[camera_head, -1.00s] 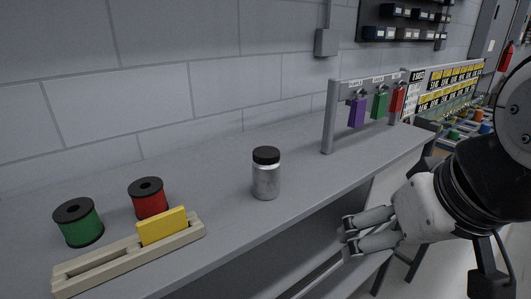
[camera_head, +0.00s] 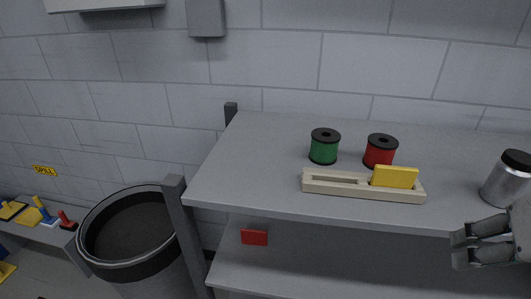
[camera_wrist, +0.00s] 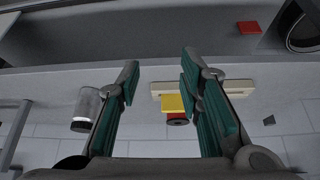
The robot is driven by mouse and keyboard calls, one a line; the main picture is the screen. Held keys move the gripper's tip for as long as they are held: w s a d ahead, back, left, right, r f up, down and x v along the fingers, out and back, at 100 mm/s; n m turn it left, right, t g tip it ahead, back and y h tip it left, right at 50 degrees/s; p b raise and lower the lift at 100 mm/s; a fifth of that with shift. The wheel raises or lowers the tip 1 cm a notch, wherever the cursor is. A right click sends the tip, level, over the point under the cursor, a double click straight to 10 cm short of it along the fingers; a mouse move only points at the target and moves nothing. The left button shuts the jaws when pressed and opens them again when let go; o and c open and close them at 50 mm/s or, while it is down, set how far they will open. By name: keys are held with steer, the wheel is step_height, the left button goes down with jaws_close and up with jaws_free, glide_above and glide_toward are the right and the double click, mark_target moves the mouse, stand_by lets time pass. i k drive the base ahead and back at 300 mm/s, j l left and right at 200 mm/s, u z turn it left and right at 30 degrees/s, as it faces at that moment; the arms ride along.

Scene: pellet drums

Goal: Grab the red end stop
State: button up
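A flat red block (camera_head: 255,237), which matches the red end stop, lies on the lower shelf under the bench top, near its left end. It also shows in the wrist view (camera_wrist: 249,28) at the upper right. My gripper (camera_head: 465,245) is at the right edge of the head view, in front of the bench edge and well to the right of the red block. In the wrist view the fingers (camera_wrist: 160,68) are spread apart with nothing between them.
A cream slotted holder (camera_head: 345,189) with a yellow block (camera_head: 395,176) stands on the bench top. Behind it are green (camera_head: 324,147) and red (camera_head: 380,151) spools. A metal jar (camera_head: 505,184) is at right. A bench leg (camera_head: 186,235) and large grey drum (camera_head: 150,270) stand left.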

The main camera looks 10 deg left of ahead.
mark_target(251, 237)
steer(key=u, duration=0.95)
steer(key=i+j, duration=0.15)
steer(key=j, duration=0.2)
steer(key=i+j, duration=0.15)
steer(key=j, duration=0.2)
steer(key=i+j+z, duration=0.1)
steer(key=j, duration=0.3)
steer(key=i+j, duration=0.2)
steer(key=j, duration=0.15)
steer(key=i+j, duration=0.15)
steer(key=j, duration=0.25)
steer(key=i+j+z, duration=0.1)
steer(key=j, duration=0.25)
steer(key=i+j, duration=0.15)
steer(key=j, duration=0.25)
